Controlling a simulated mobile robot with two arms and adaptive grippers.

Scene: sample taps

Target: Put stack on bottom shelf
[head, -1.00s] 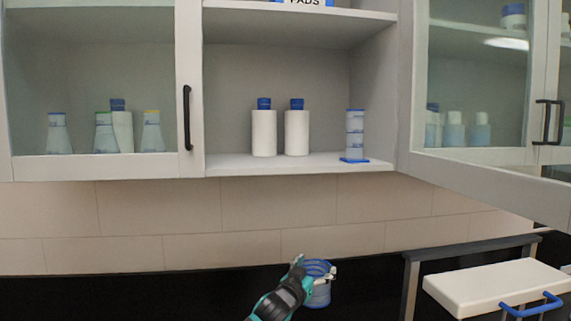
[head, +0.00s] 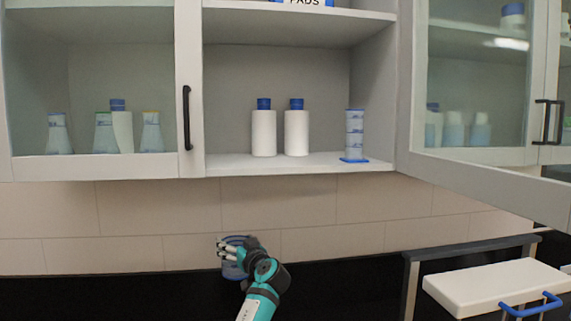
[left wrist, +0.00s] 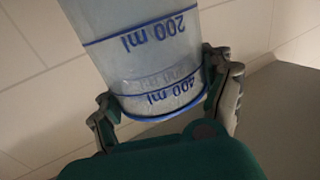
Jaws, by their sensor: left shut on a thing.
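My left gripper (head: 236,252) is shut on a clear, blue-tinted beaker (head: 233,271), held low in front of the tiled wall. The left wrist view shows the fingers (left wrist: 165,95) on both sides of the beaker (left wrist: 142,45) near its blue edge, with blue 200 ml and 400 ml marks. I cannot tell whether several beakers are nested there as the stack. The open bottom shelf (head: 225,162) is above the gripper. My right gripper is not in view.
Two white bottles with blue caps (head: 264,132) and a clear, blue-banded cylinder on a blue base (head: 354,137) stand on the shelf. Its left part is free. An open glass door (head: 480,95) juts out at right. A white-topped cart (head: 500,285) stands lower right.

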